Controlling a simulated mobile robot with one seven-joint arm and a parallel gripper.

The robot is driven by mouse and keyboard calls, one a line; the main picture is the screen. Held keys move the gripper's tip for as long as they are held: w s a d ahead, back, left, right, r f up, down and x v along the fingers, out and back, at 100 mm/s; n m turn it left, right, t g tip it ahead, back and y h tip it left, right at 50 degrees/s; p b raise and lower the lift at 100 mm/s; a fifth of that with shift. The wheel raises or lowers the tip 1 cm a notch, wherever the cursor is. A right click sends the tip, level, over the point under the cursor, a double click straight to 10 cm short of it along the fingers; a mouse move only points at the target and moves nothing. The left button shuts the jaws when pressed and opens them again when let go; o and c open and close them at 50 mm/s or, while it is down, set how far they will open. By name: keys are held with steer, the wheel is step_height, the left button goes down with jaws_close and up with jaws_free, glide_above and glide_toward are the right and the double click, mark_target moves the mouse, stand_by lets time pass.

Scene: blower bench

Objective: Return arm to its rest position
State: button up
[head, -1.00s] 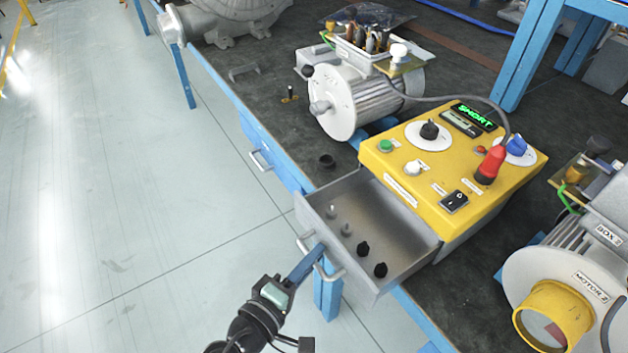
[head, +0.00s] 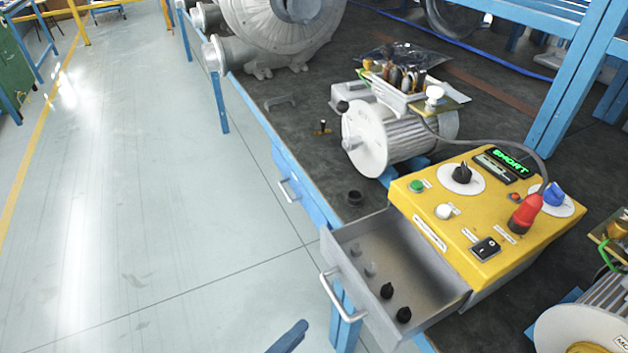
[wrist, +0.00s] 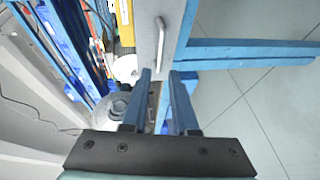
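My gripper (wrist: 161,88) shows in the wrist view with its two blue fingers apart and nothing between them. In the head view only a blue finger tip (head: 290,337) shows at the bottom edge; the rest of my arm is out of frame. The pulled-out grey drawer (head: 425,323) is in front of the gripper, with its metal handle (head: 338,297) free. The handle also shows in the wrist view (wrist: 160,42), beyond the fingertips and apart from them.
The drawer juts out from the bench (head: 305,150) and holds several small knobs and posts. Above it sits a yellow tester (head: 460,235) reading "SHORT", with a cable. A motor (head: 395,135) stands behind. The floor (head: 150,200) at left is clear.

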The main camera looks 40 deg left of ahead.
steer(key=shift+s+r, duration=0.2)
steer(key=shift+s, duration=0.9)
